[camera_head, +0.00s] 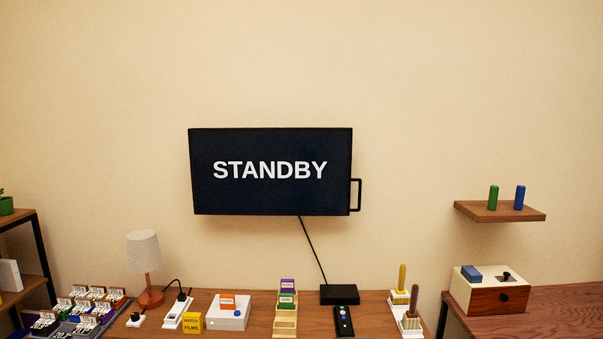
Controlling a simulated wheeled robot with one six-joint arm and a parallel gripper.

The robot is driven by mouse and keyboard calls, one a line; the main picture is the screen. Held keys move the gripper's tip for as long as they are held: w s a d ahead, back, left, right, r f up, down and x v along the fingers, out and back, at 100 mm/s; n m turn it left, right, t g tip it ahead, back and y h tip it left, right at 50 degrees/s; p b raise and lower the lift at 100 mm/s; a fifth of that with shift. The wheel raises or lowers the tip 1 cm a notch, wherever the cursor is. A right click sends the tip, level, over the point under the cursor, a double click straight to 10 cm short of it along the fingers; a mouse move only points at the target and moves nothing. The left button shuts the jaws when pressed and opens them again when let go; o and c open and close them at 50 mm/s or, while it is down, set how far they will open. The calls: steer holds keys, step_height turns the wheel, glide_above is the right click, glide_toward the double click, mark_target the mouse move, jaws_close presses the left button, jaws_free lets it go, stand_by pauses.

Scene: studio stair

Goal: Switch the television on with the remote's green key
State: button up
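The television (270,172) hangs on the wall in the middle of the view. Its dark screen shows the word STANDBY in white. The black remote (337,326) lies on the wooden table below it, in front of a black box. Small coloured keys show on the remote, but they are too small to tell apart surely; its near end is close to the bottom edge of the picture. My gripper is not in view.
A black box (339,294) is cabled to the television. Left of the remote stands a wooden card rack (284,327); right of it are white stands with upright handles (402,280). A white box (228,314), power strip (178,313) and lamp (144,252) stand farther left.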

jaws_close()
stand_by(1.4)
